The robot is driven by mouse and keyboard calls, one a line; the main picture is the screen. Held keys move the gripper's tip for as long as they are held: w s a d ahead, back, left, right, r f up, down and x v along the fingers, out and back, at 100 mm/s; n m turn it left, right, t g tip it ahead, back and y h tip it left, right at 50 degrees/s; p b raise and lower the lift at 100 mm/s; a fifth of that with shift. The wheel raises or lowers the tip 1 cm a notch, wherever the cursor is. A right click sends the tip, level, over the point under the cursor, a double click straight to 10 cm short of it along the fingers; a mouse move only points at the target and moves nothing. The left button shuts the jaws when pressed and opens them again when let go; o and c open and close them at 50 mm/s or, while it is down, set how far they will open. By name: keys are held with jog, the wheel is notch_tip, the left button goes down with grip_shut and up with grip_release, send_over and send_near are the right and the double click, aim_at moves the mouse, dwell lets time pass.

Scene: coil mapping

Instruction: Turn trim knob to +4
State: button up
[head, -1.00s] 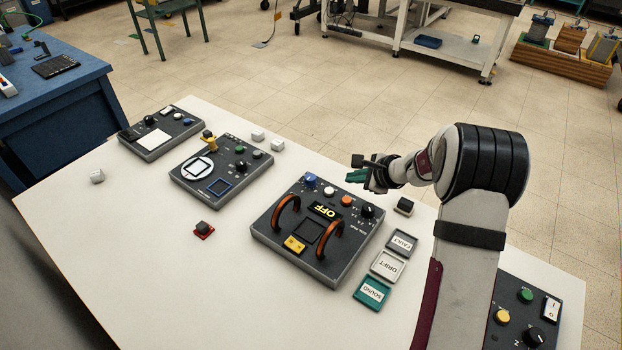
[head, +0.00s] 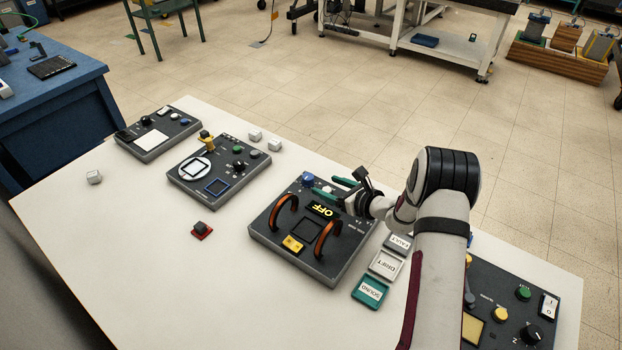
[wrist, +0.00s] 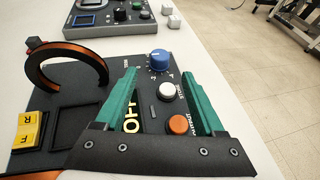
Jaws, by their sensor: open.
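A blue knob (head: 308,180) with a printed scale around it stands at the far edge of the large dark panel (head: 262,238). It also shows in the wrist view (wrist: 159,62), with small numbers near its base; I cannot read its name or exact pointer setting. My gripper (head: 329,186) is open and empty, with green fingers over the far right part of the panel. In the wrist view, the fingertips (wrist: 160,68) lie to either side of the blue knob, which appears just ahead of them and not gripped. A display on the panel reads OFF.
A white button (wrist: 167,91) and an orange button (wrist: 179,124) lie between the fingers in the wrist view. Two orange arched handles (head: 283,213) rise from the panel. Labelled tiles (head: 370,291) lie to its right. Another panel (head: 222,178) stands to the left.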

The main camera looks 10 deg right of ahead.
aim_at(312, 179)
jog(key=x, duration=0.8)
jog(key=shift+w+a, duration=0.1)
grip_shut()
